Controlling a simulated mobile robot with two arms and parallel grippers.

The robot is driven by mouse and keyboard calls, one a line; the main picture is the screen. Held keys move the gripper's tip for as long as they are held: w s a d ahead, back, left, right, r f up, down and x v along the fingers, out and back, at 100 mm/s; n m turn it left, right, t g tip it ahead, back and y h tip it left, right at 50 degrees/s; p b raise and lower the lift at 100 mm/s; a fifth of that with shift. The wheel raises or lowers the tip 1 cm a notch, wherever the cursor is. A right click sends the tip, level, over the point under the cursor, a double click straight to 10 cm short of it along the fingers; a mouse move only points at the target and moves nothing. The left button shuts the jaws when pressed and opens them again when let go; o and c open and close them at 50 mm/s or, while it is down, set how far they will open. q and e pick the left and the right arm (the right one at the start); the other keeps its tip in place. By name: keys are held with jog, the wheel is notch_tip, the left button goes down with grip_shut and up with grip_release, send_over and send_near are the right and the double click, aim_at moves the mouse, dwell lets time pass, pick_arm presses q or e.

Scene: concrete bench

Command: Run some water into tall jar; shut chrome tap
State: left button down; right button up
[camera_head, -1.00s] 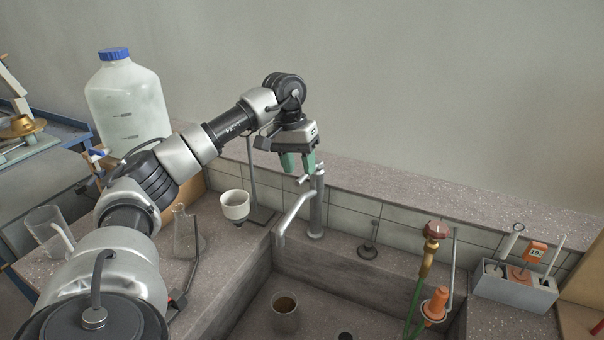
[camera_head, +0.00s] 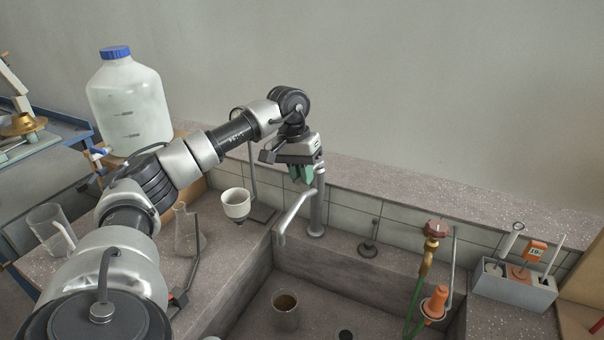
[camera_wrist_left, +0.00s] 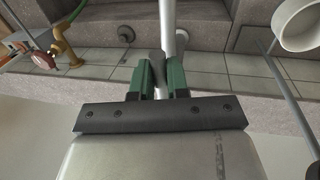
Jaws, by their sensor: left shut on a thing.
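The chrome tap (camera_head: 316,212) stands at the back left corner of the sink, its spout pointing down over the basin. My left gripper (camera_head: 302,176) is at the top of the tap, its green fingers shut on the tap's handle, which they largely hide. In the left wrist view the fingers (camera_wrist_left: 161,80) close on the handle beside the chrome post (camera_wrist_left: 168,30). I cannot tell if water is running. My right gripper is not in view.
A red-handled brass valve (camera_head: 433,238) with a green hose stands at the sink's right. A white funnel (camera_head: 236,204), a flask (camera_head: 188,232) and a large blue-capped bottle (camera_head: 128,104) stand left. A grey holder (camera_head: 515,288) is far right.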

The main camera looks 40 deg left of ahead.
pick_arm(q)
jog(key=shift+r+g+p, duration=0.3)
jog(key=shift+r+p, duration=0.25)
jog(key=shift+p, duration=0.3)
jog(key=shift+w+r+p, duration=0.1)
jog(key=shift+w+p, duration=0.05)
jog(key=shift+p, duration=0.2)
jog(key=shift+g+h, duration=0.3)
jog(key=c, duration=1.1)
grip_release()
